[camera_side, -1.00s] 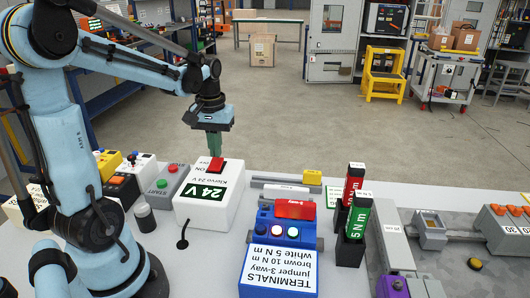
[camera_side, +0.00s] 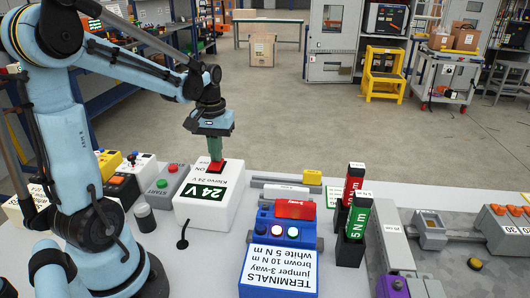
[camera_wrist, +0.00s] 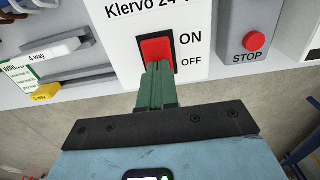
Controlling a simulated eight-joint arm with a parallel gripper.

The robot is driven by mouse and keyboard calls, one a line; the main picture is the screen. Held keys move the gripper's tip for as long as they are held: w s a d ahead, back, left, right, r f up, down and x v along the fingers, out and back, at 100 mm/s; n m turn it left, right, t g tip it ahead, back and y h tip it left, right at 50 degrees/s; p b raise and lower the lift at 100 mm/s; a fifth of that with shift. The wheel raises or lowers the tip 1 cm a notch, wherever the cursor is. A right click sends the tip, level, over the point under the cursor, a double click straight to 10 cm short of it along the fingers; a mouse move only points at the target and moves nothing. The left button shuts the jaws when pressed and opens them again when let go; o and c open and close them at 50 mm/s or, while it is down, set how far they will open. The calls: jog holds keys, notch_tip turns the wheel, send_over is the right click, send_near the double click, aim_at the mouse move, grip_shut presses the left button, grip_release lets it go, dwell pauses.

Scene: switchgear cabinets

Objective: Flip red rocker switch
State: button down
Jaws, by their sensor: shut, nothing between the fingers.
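The red rocker switch (camera_side: 216,167) is set in the top of a white box (camera_side: 226,213) with a green "24 V" display, in the side view. In the wrist view the red rocker (camera_wrist: 157,52) sits in a black frame on the white panel marked "Klervo 24 V", with "ON" and "OFF" printed beside it. My gripper (camera_side: 215,157) is shut and empty, its green fingertips down at the rocker. In the wrist view the fingertips (camera_wrist: 157,70) overlap the rocker's OFF end and hide it. They look in contact, but I cannot tell how firmly.
A grey box with a red STOP button (camera_wrist: 254,41) is beside the white box. A blue terminal box (camera_side: 281,262) and red and green 5 N m tools (camera_side: 353,225) stand to the right. A small black lever (camera_side: 183,236) is in front.

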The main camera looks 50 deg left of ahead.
notch_tip(320, 180, up, 7)
jog(key=shift+f, duration=0.1)
dwell(1.0)
jog(key=shift+d, duration=0.15)
jog(key=d+f+m+t, duration=0.3)
jog(key=d+m+t, duration=0.4)
jog(key=d, duration=1)
jog(key=shift+s+d+m, duration=0.3)
jog(key=shift+s+m, duration=0.15)
jog(key=shift+m, duration=0.55)
jog(key=shift+r, duration=0.1)
